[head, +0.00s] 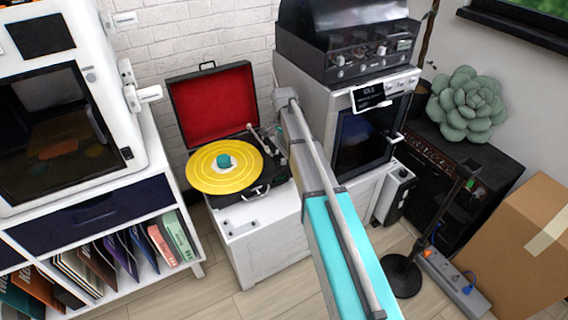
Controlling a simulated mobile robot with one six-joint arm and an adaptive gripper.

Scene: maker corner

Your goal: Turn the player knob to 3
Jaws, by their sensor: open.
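The record player (227,175) is an open black case with a red-lined lid (212,104), standing on a low white cabinet left of centre. A yellow disc (205,180) with a teal centre lies on it. Small controls (254,191) show at its front right, too small to read any knob or setting. A black unit (335,62) with a dark cover and several silver knobs (381,50) sits on a white appliance at the back. My arm reaches up from the lower right, ending near the player's right side and hiding part of the cabinet. My gripper cannot be made out.
A white machine (150,95) on a shelf of records stands left. The white appliance (315,85) stands behind my arm. A black stand (402,276), power strip (455,283), dark cabinet with a succulent (467,105), and cardboard box (515,245) are at right. Floor in front is clear.

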